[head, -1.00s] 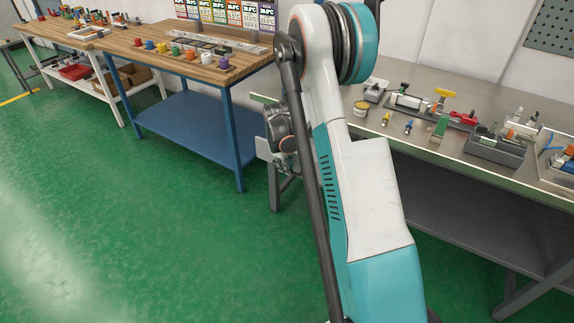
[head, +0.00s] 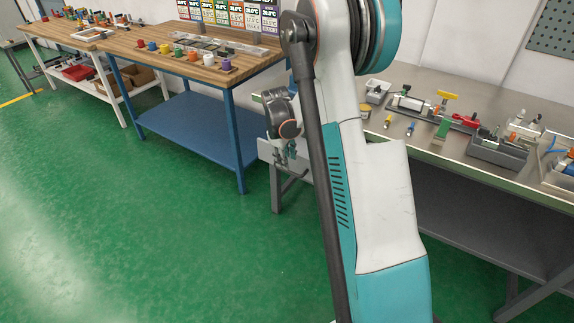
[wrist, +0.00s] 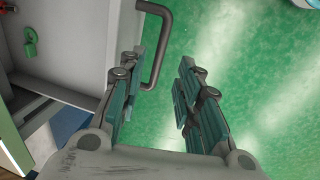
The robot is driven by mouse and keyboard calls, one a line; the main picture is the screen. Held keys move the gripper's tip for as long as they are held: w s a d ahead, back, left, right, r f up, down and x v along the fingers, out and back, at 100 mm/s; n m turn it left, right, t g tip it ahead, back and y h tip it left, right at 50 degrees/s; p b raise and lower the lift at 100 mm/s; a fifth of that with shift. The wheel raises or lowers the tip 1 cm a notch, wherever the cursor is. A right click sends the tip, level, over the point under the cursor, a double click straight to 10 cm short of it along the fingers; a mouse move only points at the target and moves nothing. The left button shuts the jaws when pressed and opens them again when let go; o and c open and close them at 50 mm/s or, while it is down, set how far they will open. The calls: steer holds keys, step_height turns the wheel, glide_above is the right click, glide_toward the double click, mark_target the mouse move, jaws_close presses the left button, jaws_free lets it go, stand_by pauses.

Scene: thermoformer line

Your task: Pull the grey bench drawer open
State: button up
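In the head view my gripper (head: 284,155) points down in front of the drawer (head: 266,150), under the left end of the metal bench. My arm hides much of the drawer there.
The metal bench (head: 480,95) carries several small tools and trays. A blue-legged wooden bench (head: 190,60) stands to the left. The green floor (head: 140,230) in front is clear.

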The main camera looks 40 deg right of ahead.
step_height(320, 180, up, 6)
steer(key=a, duration=0.1)
steer(key=shift+s, duration=0.2)
steer(key=shift+a, duration=0.1)
stand_by(0.3)
